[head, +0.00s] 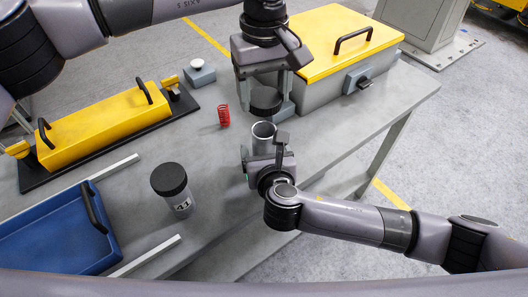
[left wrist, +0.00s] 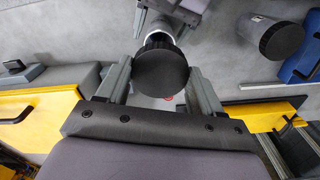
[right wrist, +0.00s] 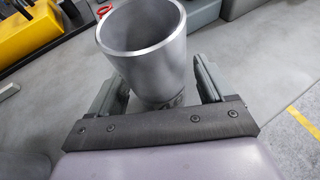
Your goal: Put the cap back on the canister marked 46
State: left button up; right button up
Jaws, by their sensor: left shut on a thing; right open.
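A black round cap (head: 266,101) is held between the fingers of my left gripper (head: 265,88); it also shows in the left wrist view (left wrist: 160,74). An open grey metal canister (head: 262,137) stands upright on the bench just below the cap, with a gap between them. In the right wrist view the canister (right wrist: 141,45) shows its bare rim and empty inside; dark marks low on its side are too hidden to read. My right gripper (right wrist: 153,88) is open, with a finger on either side of the canister; contact cannot be told.
A red spring (head: 223,115), a yellow-topped block (head: 105,128) and a yellow-lidded box (head: 345,45) are on the bench (head: 215,220).

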jog(key=c, duration=1.5)
pick_arm(q)
send_over(265, 123)
jog(key=s, duration=0.2)
jog(key=shift+s+f, duration=0.15)
jog(key=shift+f, duration=2.35)
jog(key=shift+f, duration=0.9)
jog(key=shift+f, duration=0.55)
pick_arm(e)
grip_shut()
